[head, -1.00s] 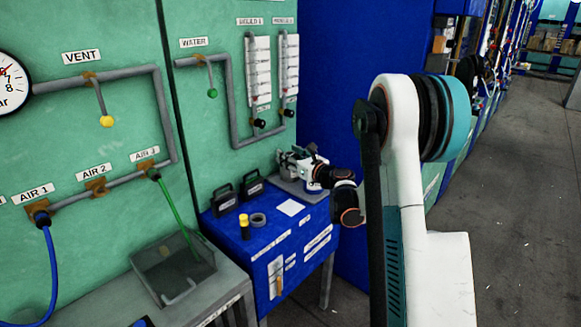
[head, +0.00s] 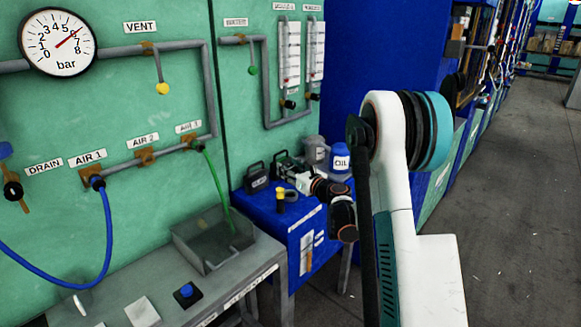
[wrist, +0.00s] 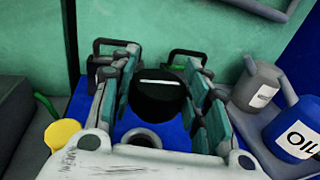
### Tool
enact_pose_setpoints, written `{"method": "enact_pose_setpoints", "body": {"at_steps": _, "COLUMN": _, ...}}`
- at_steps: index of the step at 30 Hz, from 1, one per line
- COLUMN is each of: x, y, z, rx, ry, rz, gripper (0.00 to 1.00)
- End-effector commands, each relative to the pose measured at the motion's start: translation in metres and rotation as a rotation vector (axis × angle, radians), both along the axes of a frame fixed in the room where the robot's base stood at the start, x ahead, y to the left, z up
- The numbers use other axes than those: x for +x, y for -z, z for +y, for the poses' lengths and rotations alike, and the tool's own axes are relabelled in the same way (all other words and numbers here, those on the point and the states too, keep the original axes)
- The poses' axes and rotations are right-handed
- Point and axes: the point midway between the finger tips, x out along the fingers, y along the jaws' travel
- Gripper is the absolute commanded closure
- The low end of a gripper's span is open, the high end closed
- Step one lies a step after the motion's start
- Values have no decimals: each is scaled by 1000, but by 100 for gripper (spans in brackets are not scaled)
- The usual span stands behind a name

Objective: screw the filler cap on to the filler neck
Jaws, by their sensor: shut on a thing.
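The filler cap, a round black part with a white line on top (wrist: 157,92), sits between the fingers of my gripper (wrist: 160,98). The gripper is shut on it. In the head view my gripper (head: 288,172) is above the blue bench by the wall; the cap is not distinct there. In the wrist view a grey ring with a dark opening (wrist: 142,138) lies below and nearer than the cap, apart from it. It may be the filler neck, but I cannot tell. It is partly covered by my gripper body.
Black handled canisters (head: 256,178) stand at the back of the blue bench (head: 272,211). A yellow-topped part (wrist: 62,135) is left of the ring. A blue OIL container (wrist: 293,135) and a grey jug (wrist: 260,85) are at right. A grey tray (head: 213,245) is left.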

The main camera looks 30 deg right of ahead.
Motion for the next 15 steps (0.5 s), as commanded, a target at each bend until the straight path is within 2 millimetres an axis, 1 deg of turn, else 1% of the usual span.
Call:
{"method": "enact_pose_setpoints", "body": {"at_steps": 10, "x": 0, "y": 0, "z": 0, "rx": 0, "ry": 1, "rz": 0, "gripper": 81}}
{"method": "enact_pose_setpoints", "body": {"at_steps": 15, "x": 0, "y": 10, "z": 0, "rx": 0, "ry": 1, "rz": 0, "gripper": 81}}
